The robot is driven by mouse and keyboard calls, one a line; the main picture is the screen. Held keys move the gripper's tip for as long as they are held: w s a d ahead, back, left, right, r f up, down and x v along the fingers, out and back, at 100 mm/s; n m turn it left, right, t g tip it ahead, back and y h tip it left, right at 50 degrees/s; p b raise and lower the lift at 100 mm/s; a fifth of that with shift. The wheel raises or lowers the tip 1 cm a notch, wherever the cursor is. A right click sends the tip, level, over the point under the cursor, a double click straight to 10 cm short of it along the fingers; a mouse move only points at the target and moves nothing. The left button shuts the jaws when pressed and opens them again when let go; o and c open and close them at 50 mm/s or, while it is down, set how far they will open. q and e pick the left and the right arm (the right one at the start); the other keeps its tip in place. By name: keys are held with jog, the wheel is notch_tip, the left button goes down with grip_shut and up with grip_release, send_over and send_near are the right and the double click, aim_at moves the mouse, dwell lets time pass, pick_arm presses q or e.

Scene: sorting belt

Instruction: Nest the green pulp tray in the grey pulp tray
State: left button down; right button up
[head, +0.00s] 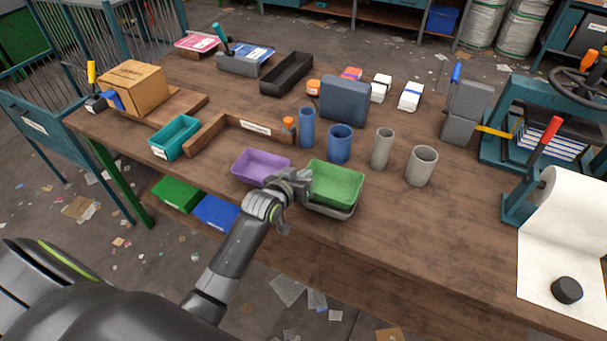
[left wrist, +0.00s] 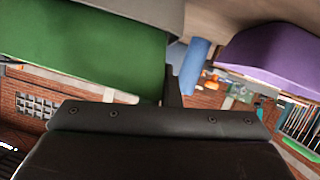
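The green pulp tray (head: 334,183) is at the front middle of the table in the head view. The grey pulp tray (head: 333,213) shows as a rim just under it; how deep the green one sits in it cannot be told. My left gripper (head: 298,184) is at the green tray's left rim. In the left wrist view, upside down, a dark finger (left wrist: 173,87) lies against the green tray's edge (left wrist: 85,50), near the middle of the gripper, which looks shut on the rim. The other finger is hidden. A grey surface (left wrist: 120,8) borders the green there. My right gripper is out of view.
A purple tray (head: 261,167) stands close left of my gripper. Blue cups (head: 339,143) and grey cups (head: 421,165) stand behind and right. A teal bin (head: 175,138) is further left. The table front right of the trays is clear up to the paper roll (head: 570,215).

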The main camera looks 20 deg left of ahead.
pick_arm(q)
jog(key=c, duration=1.7)
grip_release()
jog(key=shift+o, duration=0.5)
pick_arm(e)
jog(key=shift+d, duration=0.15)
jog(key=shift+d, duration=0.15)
pick_arm(q)
jog(key=shift+r, duration=0.1)
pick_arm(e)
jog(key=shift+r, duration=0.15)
